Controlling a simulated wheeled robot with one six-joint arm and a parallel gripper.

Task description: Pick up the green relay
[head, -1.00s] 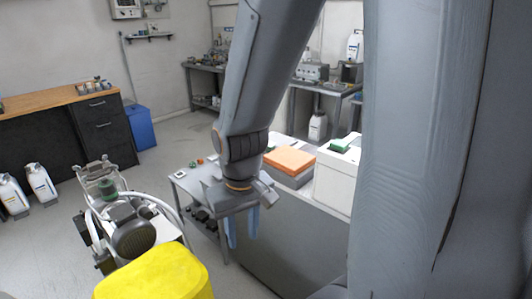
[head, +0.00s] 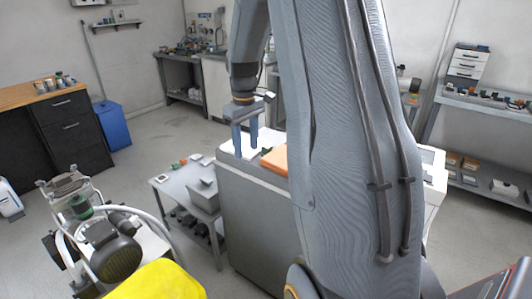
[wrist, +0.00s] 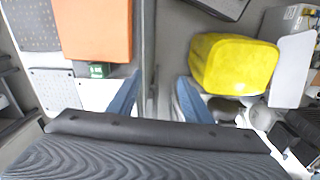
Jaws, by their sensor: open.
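In the head view, a bit of green (head: 265,151) shows beside the orange slab (head: 274,161), partly hidden. My gripper (head: 246,151) points down with two blue fingers apart and nothing between them. It is over the left part of the white-topped bench (head: 232,152). In the wrist view, the relay is left of both fingertips (wrist: 158,98).
A low grey table (head: 172,184) with small orange and green parts stands left of the bench. A yellow object (wrist: 233,65) and a compressor (head: 113,250) are at lower left in the head view. Floor is clear near the blue bin (head: 113,125).

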